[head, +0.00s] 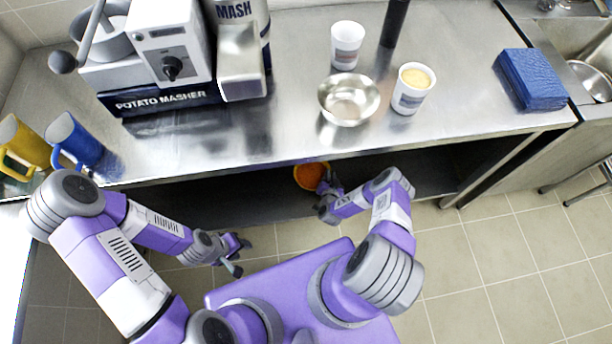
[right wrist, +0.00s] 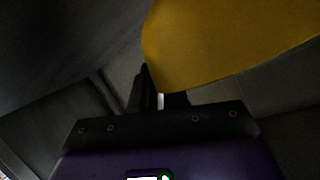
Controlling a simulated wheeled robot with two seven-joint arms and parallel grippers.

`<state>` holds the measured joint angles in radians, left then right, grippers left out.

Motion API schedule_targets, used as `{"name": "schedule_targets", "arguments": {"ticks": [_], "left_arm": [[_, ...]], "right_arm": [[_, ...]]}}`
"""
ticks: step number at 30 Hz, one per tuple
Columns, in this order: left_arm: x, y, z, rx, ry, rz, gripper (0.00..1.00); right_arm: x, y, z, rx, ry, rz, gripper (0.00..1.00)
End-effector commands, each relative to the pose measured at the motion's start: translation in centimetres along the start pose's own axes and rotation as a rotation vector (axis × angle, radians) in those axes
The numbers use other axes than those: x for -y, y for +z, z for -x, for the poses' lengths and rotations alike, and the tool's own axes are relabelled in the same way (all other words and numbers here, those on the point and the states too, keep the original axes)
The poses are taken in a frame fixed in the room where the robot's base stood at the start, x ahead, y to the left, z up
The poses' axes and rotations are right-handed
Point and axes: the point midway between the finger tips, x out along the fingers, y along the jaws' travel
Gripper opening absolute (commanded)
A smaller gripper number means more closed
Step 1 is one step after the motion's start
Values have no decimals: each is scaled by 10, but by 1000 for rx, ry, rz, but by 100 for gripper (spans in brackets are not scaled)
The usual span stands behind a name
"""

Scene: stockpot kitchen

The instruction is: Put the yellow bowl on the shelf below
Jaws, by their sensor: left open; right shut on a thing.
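The yellow bowl (head: 311,176) shows orange-yellow in the head view, under the front edge of the steel counter, over the dark lower shelf (head: 258,197). My right gripper (head: 327,186) is shut on the bowl's right side. In the right wrist view the bowl (right wrist: 225,45) fills the upper right, with its edge at my right gripper's fingers (right wrist: 160,100). I cannot tell whether the bowl touches the shelf. My left gripper (head: 238,257) is open and empty, in front of the counter and away from the bowl.
On the steel counter (head: 240,140) above stand a metal bowl (head: 349,100), two white cups (head: 346,45), a blue sponge block (head: 531,79), a potato masher machine (head: 170,50) and two mugs (head: 73,140). A counter leg (head: 490,170) stands at the right.

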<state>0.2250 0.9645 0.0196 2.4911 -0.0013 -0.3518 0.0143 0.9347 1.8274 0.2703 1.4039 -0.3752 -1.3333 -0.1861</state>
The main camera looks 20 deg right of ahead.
Motion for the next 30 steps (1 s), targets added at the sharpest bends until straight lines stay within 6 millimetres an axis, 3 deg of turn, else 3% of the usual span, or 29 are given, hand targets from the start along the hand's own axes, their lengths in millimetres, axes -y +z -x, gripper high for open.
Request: {"name": "schedule_targets", "arguments": {"ticks": [7,16,21,30], "left_arm": [[9,-1,-26,0,0,0,43],[14,-2,-37,-1,0,0,43],[19,-3,-51,-1,0,0,43],[19,-3,-52,-1,0,0,43]], "right_arm": [[-18,40,-18,-2,2,0,0],[-27,58,-27,-3,1,1,0],[-36,79,-36,-2,2,1,0],[-37,81,-38,-3,1,1,0]]}}
